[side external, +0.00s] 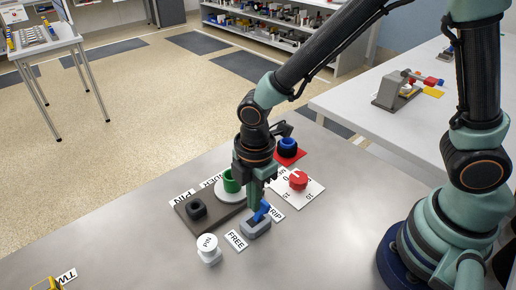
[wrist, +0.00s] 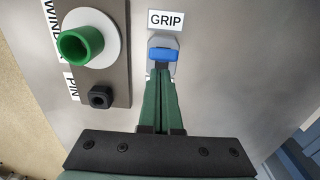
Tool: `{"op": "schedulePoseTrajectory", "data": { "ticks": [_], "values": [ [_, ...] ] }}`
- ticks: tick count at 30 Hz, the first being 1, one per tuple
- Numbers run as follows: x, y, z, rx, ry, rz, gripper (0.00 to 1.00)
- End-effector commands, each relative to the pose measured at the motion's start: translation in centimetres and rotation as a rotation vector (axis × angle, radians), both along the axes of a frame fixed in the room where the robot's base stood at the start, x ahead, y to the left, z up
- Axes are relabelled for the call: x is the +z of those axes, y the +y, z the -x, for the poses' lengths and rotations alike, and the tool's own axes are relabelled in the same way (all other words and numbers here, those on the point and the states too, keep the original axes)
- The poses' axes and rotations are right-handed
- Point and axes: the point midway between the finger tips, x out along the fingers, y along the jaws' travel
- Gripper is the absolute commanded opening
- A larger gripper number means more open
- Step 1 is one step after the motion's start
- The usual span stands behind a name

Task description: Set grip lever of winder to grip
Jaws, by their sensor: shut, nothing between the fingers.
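The grip lever is a blue handle (side external: 262,211) on a grey base (side external: 257,229), between the GRIP label (side external: 276,211) and the FREE label (side external: 236,241). In the wrist view the blue handle (wrist: 162,55) sits toward the GRIP label (wrist: 166,20) end of its base and appears to lean that way. My gripper (side external: 255,207) points down, shut and empty, with its green fingers beside the handle on the FREE side. In the wrist view the fingertips (wrist: 160,72) end just below the handle; contact cannot be told. The FREE label is hidden there.
The winder plate (side external: 225,217) with a green cylinder (side external: 231,181) and black pin (side external: 196,208) stands left of the lever. A white knob (side external: 208,247) stands in front. A red dial (side external: 298,181) and a blue ring (side external: 288,145) lie behind.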

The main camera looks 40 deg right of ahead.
Motion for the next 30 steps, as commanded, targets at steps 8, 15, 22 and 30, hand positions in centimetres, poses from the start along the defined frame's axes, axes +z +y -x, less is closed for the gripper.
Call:
{"op": "schedulePoseTrajectory", "data": {
  "ticks": [8,15,22,30],
  "values": [
    [1.2,0.1,-0.1,0.000,-0.002,-0.001,0.00],
    [1.5,0.0,0.0,0.000,0.000,0.000,0.00],
    [1.6,0.2,0.0,0.001,0.000,0.000,0.00],
    [3.0,3.5,0.0,0.006,-0.001,-0.003,0.00]
  ]
}}
